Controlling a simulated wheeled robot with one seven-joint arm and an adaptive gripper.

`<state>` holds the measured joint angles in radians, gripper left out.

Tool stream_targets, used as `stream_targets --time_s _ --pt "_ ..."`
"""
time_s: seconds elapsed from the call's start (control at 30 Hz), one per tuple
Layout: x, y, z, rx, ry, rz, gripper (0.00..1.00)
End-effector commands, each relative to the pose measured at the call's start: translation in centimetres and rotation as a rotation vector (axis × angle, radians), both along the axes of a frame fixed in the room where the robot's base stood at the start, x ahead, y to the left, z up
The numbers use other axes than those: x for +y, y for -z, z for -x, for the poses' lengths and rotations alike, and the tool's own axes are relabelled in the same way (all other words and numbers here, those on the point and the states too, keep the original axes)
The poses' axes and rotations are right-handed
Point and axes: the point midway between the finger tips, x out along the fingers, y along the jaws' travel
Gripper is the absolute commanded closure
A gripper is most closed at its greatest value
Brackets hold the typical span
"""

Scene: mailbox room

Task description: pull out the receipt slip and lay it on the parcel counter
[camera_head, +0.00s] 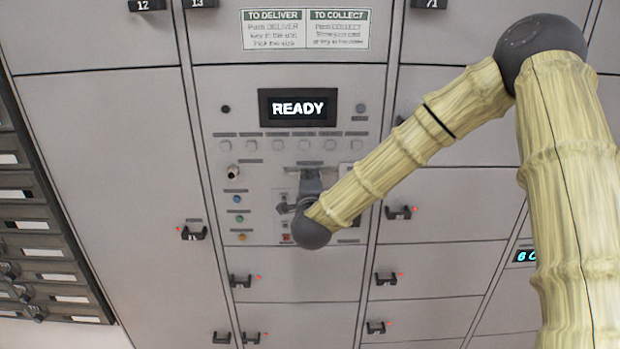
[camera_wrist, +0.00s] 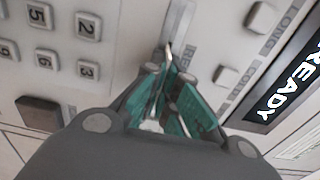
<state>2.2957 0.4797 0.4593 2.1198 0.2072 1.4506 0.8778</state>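My gripper (camera_wrist: 166,72) is at the locker's control panel (camera_head: 255,170), just below the slot label strip in the head view. In the wrist view its teal fingers come close together at a narrow slot (camera_wrist: 176,35) between the keypad and the button column. A thin pale edge (camera_wrist: 168,50) shows at the fingertips; it may be the receipt slip, but I cannot tell whether the fingers grip it. In the head view my gripper (camera_head: 312,182) is partly hidden behind my wrist. No parcel counter is identifiable in either view.
The READY display (camera_head: 297,107) is above the gripper in the head view. Number keys (camera_wrist: 88,25) and square buttons (camera_wrist: 226,76) flank the fingers closely in the wrist view. Locker handles (camera_head: 193,233) stick out around the panel.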

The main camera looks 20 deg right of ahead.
Motion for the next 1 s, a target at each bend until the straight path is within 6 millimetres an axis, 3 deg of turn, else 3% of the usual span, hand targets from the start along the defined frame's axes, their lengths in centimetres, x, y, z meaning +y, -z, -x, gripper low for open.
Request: stream_targets --time_s 1.0 --pt "1.3 0.1 4.5 0.001 0.0 0.0 1.0"
